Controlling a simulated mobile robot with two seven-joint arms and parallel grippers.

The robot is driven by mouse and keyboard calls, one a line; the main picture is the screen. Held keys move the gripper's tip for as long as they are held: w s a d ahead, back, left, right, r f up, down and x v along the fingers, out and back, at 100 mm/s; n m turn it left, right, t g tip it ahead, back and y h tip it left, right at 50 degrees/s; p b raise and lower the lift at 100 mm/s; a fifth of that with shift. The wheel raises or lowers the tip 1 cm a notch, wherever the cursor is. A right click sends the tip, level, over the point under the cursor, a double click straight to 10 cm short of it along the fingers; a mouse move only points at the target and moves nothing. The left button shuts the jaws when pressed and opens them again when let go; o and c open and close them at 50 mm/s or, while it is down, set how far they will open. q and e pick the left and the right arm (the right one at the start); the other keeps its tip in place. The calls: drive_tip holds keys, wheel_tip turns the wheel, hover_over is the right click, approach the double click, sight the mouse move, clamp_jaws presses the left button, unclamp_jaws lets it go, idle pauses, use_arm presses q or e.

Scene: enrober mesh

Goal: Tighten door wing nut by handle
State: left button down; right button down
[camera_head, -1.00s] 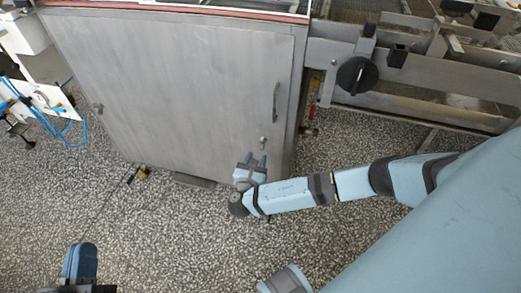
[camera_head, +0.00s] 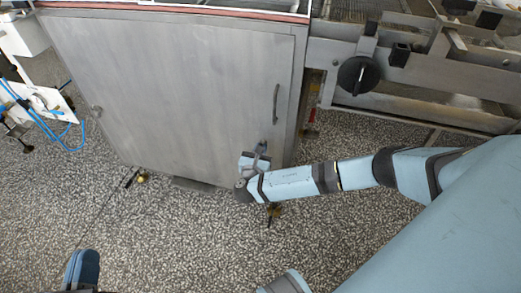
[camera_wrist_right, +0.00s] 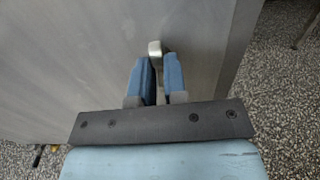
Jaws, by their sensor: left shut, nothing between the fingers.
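The grey metal door (camera_head: 180,90) is shut and fills the upper left of the head view. It also shows in the right wrist view (camera_wrist_right: 70,60). The wing nut (camera_wrist_right: 155,48) is a small pale metal piece near the door's right edge. It shows at the fingertips of my right gripper (camera_wrist_right: 159,66). The fingers stand a narrow gap apart, and contact with the nut cannot be made out. In the head view my right gripper (camera_head: 260,149) covers most of the nut. My left gripper (camera_head: 82,268) is shut and empty at the bottom left, far from the door.
A curved door handle (camera_head: 276,103) is above the right gripper. A black knob (camera_head: 358,75) sits on the metal frame at right. Blue hoses and a white stand (camera_head: 50,100) are at far left. The speckled floor (camera_head: 180,235) is open in front of the door.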

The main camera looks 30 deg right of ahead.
use_arm(q)
drive_tip(key=shift+w+d+f+g+b, duration=0.1)
drive_tip(key=shift+f+g+b, duration=0.3)
drive_tip(key=shift+f+b, duration=0.6)
use_arm(e)
drive_tip(key=shift+s+d+f+m, duration=0.1)
drive_tip(key=shift+m, duration=2.9)
drive_tip(key=shift+s+d+f+m, duration=0.1)
drive_tip(key=shift+f+m, duration=0.05)
drive_tip(key=shift+m, duration=2.85)
drive_tip(key=shift+s+d+f+m, duration=0.1)
drive_tip(key=shift+m, duration=2.9)
use_arm(q)
drive_tip(key=shift+f, duration=0.15)
